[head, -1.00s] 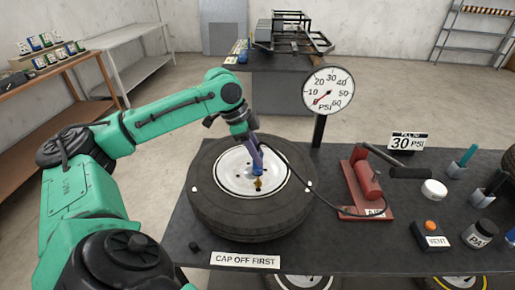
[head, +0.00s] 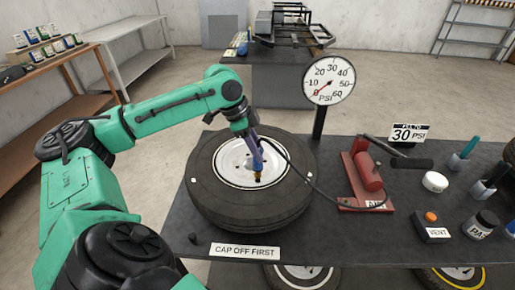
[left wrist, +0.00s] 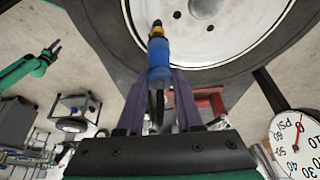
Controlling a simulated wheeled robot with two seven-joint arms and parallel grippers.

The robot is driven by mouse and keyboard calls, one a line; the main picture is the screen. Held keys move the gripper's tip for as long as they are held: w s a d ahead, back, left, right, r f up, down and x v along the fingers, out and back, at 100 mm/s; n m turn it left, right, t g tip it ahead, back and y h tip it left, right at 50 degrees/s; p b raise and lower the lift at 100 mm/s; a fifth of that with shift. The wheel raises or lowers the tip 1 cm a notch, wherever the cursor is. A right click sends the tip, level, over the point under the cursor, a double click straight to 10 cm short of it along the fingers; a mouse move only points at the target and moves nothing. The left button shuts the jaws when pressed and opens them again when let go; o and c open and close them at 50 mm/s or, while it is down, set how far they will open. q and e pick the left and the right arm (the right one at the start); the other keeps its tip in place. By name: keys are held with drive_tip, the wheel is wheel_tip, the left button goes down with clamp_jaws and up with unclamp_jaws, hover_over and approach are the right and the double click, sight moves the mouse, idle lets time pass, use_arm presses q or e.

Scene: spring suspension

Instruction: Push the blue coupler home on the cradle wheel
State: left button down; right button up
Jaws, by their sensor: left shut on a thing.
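The blue coupler (left wrist: 159,62) with its brass end (left wrist: 156,31) is between the fingers of my left gripper (left wrist: 158,75), which is shut on it. In the head view my left gripper (head: 256,148) reaches down over the wheel's white rim, with the brass end of the coupler (head: 258,166) low near the rim face. The cradle wheel (head: 215,204) lies flat on the dark bench. I cannot tell how far the coupler sits on the valve. My right gripper (left wrist: 51,47) shows small in the left wrist view, its fingers apart and empty.
A black hose runs from the coupler to the red pump (head: 367,172). The round gauge (head: 328,81) stands behind the wheel, needle near zero. A "CAP OFF FIRST" sign (head: 245,251) and a small black cap (head: 193,238) are at the front edge. The vent box (head: 431,227) is at right.

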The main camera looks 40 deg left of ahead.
use_arm(q)
drive_tip(key=shift+f+b, duration=0.4)
drive_tip(key=shift+f, duration=0.4)
drive_tip(key=shift+c, duration=2.4)
unclamp_jaws()
wheel_tip(320, 180, up, 7)
drive_tip(key=p, duration=0.8)
drive_tip(key=shift+r, duration=0.15)
drive_tip(key=shift+f, duration=0.2)
